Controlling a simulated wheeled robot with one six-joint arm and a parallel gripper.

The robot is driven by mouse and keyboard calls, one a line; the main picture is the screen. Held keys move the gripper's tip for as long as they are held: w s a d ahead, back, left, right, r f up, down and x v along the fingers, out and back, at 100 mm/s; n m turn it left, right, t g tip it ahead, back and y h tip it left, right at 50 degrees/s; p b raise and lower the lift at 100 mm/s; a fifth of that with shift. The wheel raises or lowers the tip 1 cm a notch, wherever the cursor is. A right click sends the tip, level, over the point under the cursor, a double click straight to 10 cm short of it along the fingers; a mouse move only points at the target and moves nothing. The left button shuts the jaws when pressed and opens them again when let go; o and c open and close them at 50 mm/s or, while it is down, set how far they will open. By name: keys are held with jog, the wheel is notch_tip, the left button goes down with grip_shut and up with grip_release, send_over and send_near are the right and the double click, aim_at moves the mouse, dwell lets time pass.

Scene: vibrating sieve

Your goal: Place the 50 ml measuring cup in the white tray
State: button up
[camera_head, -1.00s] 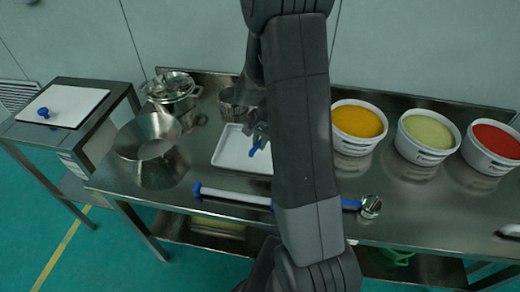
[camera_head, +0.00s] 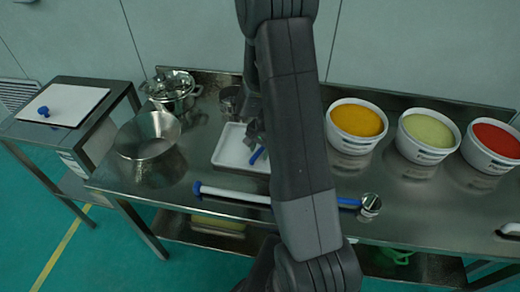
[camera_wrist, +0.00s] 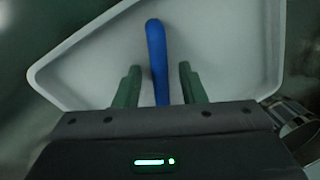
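The white tray (camera_head: 226,150) lies on the steel table; its pale floor and rim (camera_wrist: 75,100) fill much of the wrist view. A blue handle (camera_wrist: 156,50) lies over the tray and between the fingers of my gripper (camera_wrist: 160,70). Gaps show on both sides of the handle, so the gripper is open around it. The handle also shows in the head view (camera_head: 257,156), low at the tray, partly beside my arm. I take it for the measuring cup's handle; the cup's bowl is hidden, and its size mark cannot be read.
A blue-and-white rod (camera_head: 235,195) lies in front. Tubs of yellow (camera_head: 355,138), pale green (camera_head: 425,150) and red powder (camera_head: 490,155) stand right.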

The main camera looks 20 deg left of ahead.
notch_tip(320, 180, up, 12)
jog(key=d, duration=0.2)
jog(key=shift+s+d, duration=0.15)
dwell(0.5)
jog(key=f, duration=0.4)
jog(key=a+f, duration=0.1)
jog(key=f, duration=0.3)
jog(key=a+f, duration=0.1)
jog(key=f, duration=0.3)
jog(key=shift+w+a+f, duration=0.15)
jog(key=shift+w, duration=0.05)
jog(key=shift+r, duration=0.7)
jog(key=shift+f, duration=0.15)
